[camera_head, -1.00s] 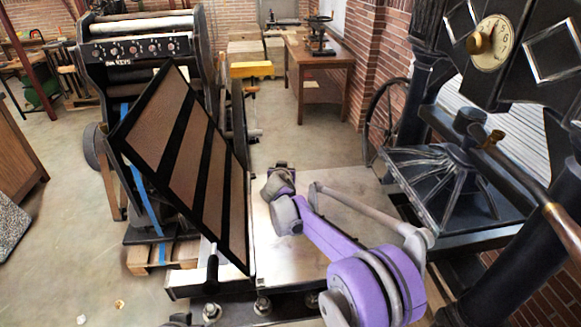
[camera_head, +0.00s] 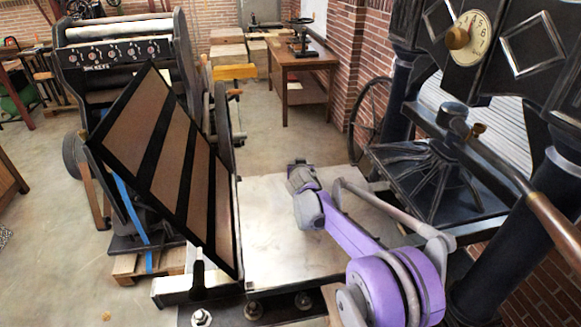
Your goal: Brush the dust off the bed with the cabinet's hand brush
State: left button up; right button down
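The press bed (camera_head: 275,235) is a flat, pale metal plate at the centre. Its surface looks slightly blotchy, but I cannot make out dust clearly. A black hinged frame (camera_head: 180,170) with brown panels stands tilted up along the bed's left side. My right arm, purple and grey, comes in from the lower right and reaches over the bed. My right gripper (camera_head: 300,172) is at its far end, small and seen from behind, so its fingers are unclear. I see no hand brush. My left gripper is out of view.
A large black press (camera_head: 440,180) with a long wooden-handled lever stands on the right. Another press with a control panel (camera_head: 120,52) stands at the back left. A brown wooden piece (camera_head: 8,182) shows at the left edge. A wooden table (camera_head: 300,80) stands behind. Floor at left is open.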

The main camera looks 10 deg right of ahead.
jog(key=d, duration=0.4)
jog(key=shift+w+d+b, duration=0.1)
jog(key=shift+d+b, duration=0.05)
jog(key=shift+b, duration=0.25)
jog(key=d, duration=0.2)
jog(key=d+b, duration=0.1)
jog(key=d, duration=0.1)
jog(key=d+b, duration=0.1)
jog(key=d, duration=0.1)
jog(key=shift+w+d, duration=0.25)
jog(key=shift+d, duration=0.1)
jog(key=shift+w+d, duration=0.1)
jog(key=shift+d, duration=0.3)
jog(key=d, duration=0.5)
jog(key=shift+w+d+r, duration=0.15)
jog(key=shift+w+d, duration=0.2)
jog(key=shift+d, duration=0.3)
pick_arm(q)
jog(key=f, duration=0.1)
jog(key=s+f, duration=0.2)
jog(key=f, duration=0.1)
pick_arm(e)
jog(key=shift+s, duration=0.15)
